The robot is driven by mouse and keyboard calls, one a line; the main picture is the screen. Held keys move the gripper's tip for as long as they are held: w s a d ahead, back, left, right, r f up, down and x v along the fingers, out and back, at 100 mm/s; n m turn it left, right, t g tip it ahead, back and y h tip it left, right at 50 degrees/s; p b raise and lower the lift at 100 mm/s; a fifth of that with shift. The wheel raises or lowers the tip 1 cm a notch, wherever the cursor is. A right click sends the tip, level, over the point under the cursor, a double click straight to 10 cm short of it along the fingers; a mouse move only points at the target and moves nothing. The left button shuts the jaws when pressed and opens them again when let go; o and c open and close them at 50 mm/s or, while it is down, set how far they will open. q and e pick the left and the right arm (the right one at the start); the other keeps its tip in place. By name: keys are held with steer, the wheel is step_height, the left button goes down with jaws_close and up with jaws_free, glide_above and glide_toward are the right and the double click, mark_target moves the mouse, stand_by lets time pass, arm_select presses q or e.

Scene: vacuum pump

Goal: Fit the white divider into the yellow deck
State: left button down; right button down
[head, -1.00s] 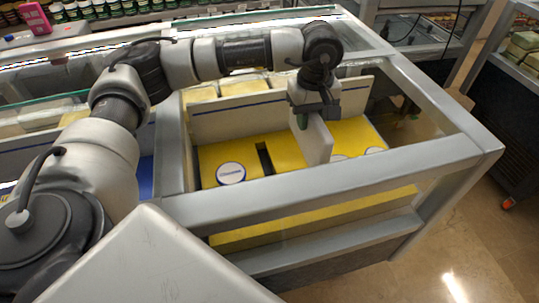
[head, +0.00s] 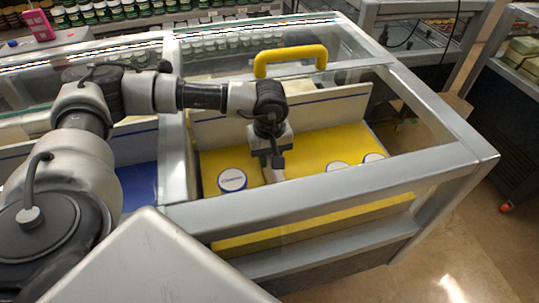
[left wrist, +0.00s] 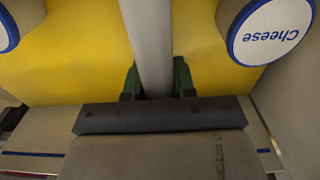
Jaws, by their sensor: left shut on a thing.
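The yellow deck (head: 325,148) lies inside the glass-walled case. My left gripper (head: 272,166) is low over the deck, right of a round white-and-blue tub. It is shut on the white divider (head: 278,176), which shows only as a small strip in the head view. In the left wrist view the green fingertips (left wrist: 158,82) clamp the divider (left wrist: 151,40) from both sides, with the yellow deck (left wrist: 75,50) behind it. The deck's dark slot is hidden in both views, so I cannot tell whether the divider's lower edge is in it. My right gripper is not in view.
The tub (head: 232,180), marked Cheese in the left wrist view (left wrist: 272,28), stands close beside the divider. Two more round tubs (head: 338,167) (head: 373,158) sit to the right. The case's grey front rail (head: 330,187) runs in front. A yellow handle (head: 290,55) stands behind.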

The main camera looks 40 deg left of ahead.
arm_select(q)
steer(key=shift+f, duration=0.15)
steer(key=c, duration=0.9)
jaws_free()
step_height(320, 180, up, 12)
steer(key=shift+r+b, duration=0.2)
steer(key=shift+b, duration=0.2)
